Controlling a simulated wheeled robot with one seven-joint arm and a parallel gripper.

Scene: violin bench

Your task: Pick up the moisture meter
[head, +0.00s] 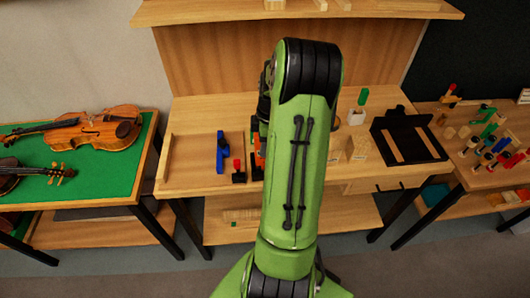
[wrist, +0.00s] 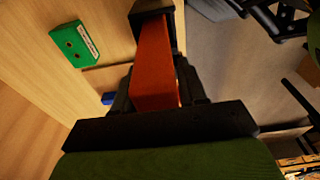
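In the wrist view an orange-red bar-shaped body with a black end (wrist: 153,65) lies between the dark fingers of my gripper (wrist: 155,95). I take it to be the moisture meter, though no label or display on it can be read. Both fingers appear closed against its sides, and its black end points away from the gripper. Whether it touches the bench cannot be told. In the head view my green arm hides the gripper; only a bit of orange (head: 258,160) shows at the arm's left edge, above the bench.
A green labelled block (wrist: 75,43) lies on the wood near the gripper. The bench (head: 190,178) also carries a blue tool (head: 220,152), a red-and-black item (head: 238,170) and a black tray-like frame (head: 408,138). Violins (head: 95,130) lie on a green-topped table at left.

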